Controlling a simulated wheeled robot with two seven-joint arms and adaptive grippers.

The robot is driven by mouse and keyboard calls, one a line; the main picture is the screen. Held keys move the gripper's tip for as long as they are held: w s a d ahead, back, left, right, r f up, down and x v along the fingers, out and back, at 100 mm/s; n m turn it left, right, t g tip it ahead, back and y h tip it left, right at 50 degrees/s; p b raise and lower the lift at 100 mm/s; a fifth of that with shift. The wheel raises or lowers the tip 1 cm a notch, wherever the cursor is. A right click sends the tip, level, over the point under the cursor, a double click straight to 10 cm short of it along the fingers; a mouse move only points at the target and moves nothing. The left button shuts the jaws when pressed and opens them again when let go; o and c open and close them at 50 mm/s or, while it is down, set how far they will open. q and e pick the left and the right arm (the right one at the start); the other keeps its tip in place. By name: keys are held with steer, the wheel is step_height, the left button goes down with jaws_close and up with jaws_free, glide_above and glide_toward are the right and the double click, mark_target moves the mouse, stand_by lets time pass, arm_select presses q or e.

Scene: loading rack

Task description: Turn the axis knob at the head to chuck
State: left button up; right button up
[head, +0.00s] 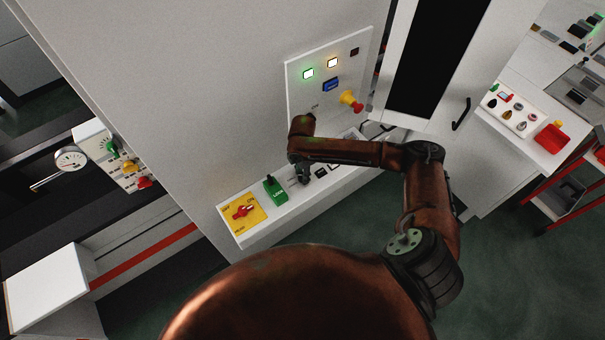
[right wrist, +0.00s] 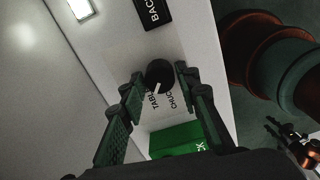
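The axis knob (right wrist: 159,75) is a small round black knob in the right wrist view, with labels TABLE and CHUCK below it. Its white pointer mark points down toward the TABLE label. My right gripper (right wrist: 160,76) is open, with one finger on each side of the knob and small gaps visible. In the head view my right gripper (head: 303,174) is over the sloped control panel (head: 232,222) and hides the knob. My left gripper seems to show, small and dark, at the lower right edge of the right wrist view (right wrist: 285,137); its opening is unclear.
A green block (head: 275,189) and a yellow plate with a red switch (head: 242,212) lie left of my right gripper. A black BACK label or button (right wrist: 153,12) is above the knob. An upright panel with lights (head: 322,110) and a red-yellow emergency button (head: 350,101) stands behind.

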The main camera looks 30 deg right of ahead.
steer(key=c, duration=0.7)
arm_select(q)
steer(key=shift+s, duration=0.4)
steer(key=shift+r, duration=0.1)
arm_select(e)
steer(key=shift+r+n+p, duration=0.1)
steer(key=shift+n+p, duration=0.4)
steer(key=n+p, duration=0.2)
steer(key=shift+n, duration=0.3)
steer(key=shift+n+p, duration=0.9)
steer(key=shift+n, duration=0.2)
arm_select(q)
steer(key=shift+w+r+p, duration=0.15)
steer(key=shift+r+p, duration=0.05)
steer(key=shift+r, duration=1.15)
steer(key=shift+w+r+p, duration=0.1)
steer(key=shift+r+p, duration=0.1)
steer(key=shift+r, duration=1.15)
arm_select(e)
steer(key=shift+n, duration=1.1)
